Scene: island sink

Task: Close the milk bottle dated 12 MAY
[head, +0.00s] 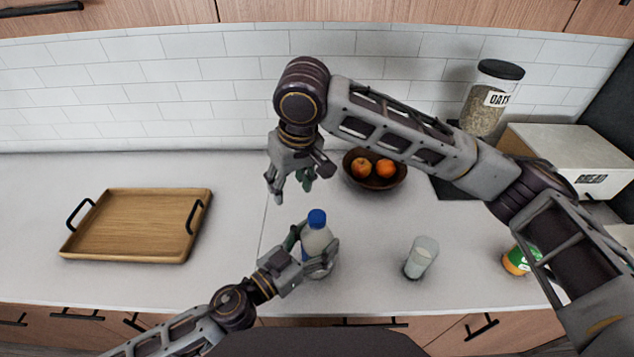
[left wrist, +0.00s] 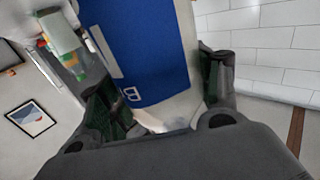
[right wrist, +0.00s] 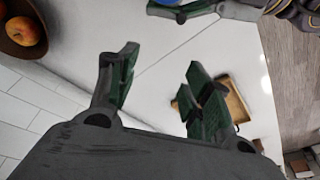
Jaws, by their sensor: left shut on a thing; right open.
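A milk bottle (head: 315,240) with a blue cap (head: 317,218) on top stands near the counter's front edge, tilted slightly or upright; I cannot tell which. My left gripper (head: 318,252) is shut around its body. In the left wrist view a blue surface of the bottle (left wrist: 140,45) with white patches fills the space between the fingers (left wrist: 158,80). No date is readable. I cannot tell whether the cap is fully seated. My right gripper (head: 290,182) is open and empty, above and behind the bottle; its fingers (right wrist: 160,75) are apart in the right wrist view.
A glass (head: 421,257) stands right of the bottle. A fruit bowl (head: 375,182) is behind, beneath my right arm. A wooden tray (head: 135,225) lies left. An oats jar (head: 487,105), a bread box (head: 565,160) and an orange-green jar (head: 519,259) are right. Counter between tray and bottle is clear.

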